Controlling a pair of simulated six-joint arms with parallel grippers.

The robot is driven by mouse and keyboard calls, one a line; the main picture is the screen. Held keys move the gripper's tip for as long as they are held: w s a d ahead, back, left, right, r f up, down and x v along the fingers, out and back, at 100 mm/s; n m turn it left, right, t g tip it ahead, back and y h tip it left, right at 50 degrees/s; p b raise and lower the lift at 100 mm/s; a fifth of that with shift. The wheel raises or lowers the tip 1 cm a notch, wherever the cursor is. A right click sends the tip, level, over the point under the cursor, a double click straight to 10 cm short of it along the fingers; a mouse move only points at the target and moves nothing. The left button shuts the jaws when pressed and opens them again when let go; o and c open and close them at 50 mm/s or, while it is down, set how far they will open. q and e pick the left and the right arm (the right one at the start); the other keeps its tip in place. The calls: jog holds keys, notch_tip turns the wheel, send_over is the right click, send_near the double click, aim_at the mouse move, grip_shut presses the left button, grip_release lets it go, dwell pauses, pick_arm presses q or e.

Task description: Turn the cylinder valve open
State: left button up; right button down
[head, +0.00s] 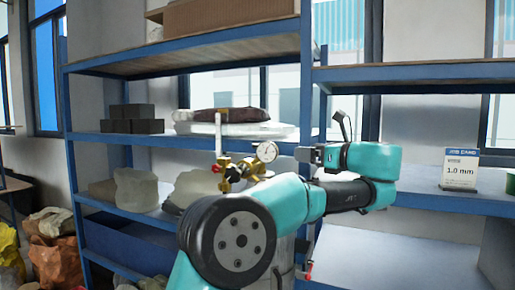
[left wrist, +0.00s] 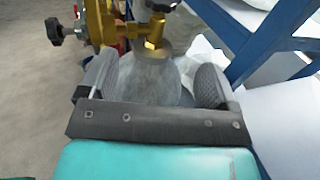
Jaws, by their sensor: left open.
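A brass valve and regulator assembly (head: 232,172) with a round gauge (head: 267,151) shows in the head view, left of my left gripper (head: 308,155). In the left wrist view the brass valve (left wrist: 154,40) stands on the grey rounded top of a cylinder (left wrist: 152,80). A dark knob (left wrist: 163,5) is at the top edge and partly cut off. Another black knob (left wrist: 55,31) sticks out to the left. My left gripper is open and its fingers hold nothing. The cylinder top shows between and beyond them; I cannot tell whether they touch it. My right gripper is not in view.
Blue shelving (head: 305,80) stands behind, with dark blocks (head: 133,119), pale sacks (head: 136,188) and a sign (head: 460,170). Bags (head: 55,255) lie at the lower left. A blue shelf post (left wrist: 262,42) is close on the right in the left wrist view.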

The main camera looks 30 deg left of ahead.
pick_arm(q)
jog(key=w+a, duration=0.1)
jog(key=a, duration=0.4)
jog(key=w+a, duration=0.1)
jog(key=a, duration=0.5)
jog(key=w+a, duration=0.1)
jog(key=a, duration=0.5)
jog(key=shift+a, duration=0.1)
jog(key=shift+c, duration=0.5)
jog(key=c, duration=0.8)
jog(key=shift+n+g, duration=0.4)
jog(key=shift+g, duration=0.3)
jog(key=shift+w+r+n+g, duration=0.1)
jog(key=shift+n+g, duration=1.7)
jog(key=shift+g, duration=1.3)
